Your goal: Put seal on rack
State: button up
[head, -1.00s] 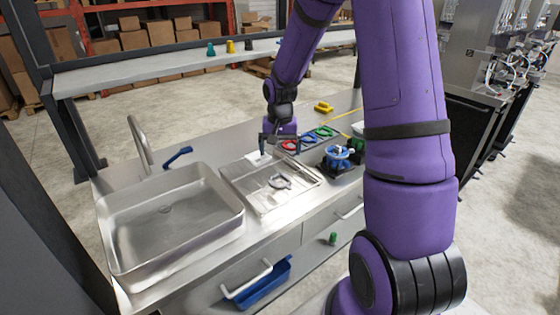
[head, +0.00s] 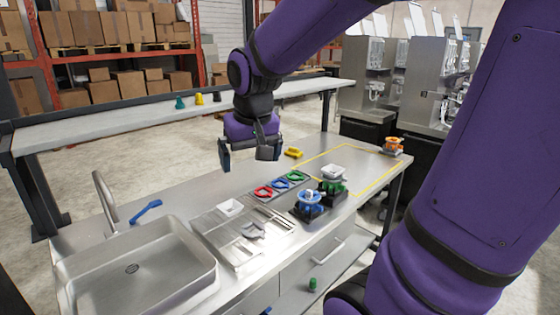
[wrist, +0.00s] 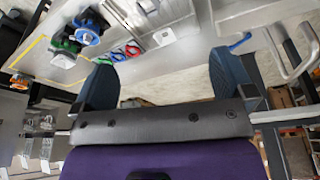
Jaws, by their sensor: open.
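Red (head: 263,191), blue (head: 280,183) and green (head: 296,176) rings, which look like seals, lie in a row on a dark plate on the steel counter. A metal rack-like drainer (head: 215,236) lies between them and the sink. A white square piece (head: 230,207) is at its back edge and a grey curved piece (head: 252,231) lies on it; I cannot tell whether either is a seal. My gripper (head: 246,155) is open and empty, above and behind the drainer. The wrist view shows its spread fingers (wrist: 163,78) and the white piece (wrist: 163,37) apart from them.
The sink (head: 135,262) with its tall faucet (head: 104,200) is at left, beside a blue-handled tool (head: 146,211). Blue (head: 310,206) and green (head: 336,187) dispenser parts stand right of the drainer; a white bowl (head: 333,172) tops the green one. The yellow-outlined counter area is partly clear.

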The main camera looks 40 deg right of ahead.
jog(key=s+a+r+n+t+y, duration=0.1)
jog(key=s+a+r+n+t, duration=0.1)
jog(key=s, duration=1.1)
jog(key=shift+a+r+n, duration=0.5)
jog(key=shift+a+r, duration=0.35)
jog(key=shift+r, duration=0.35)
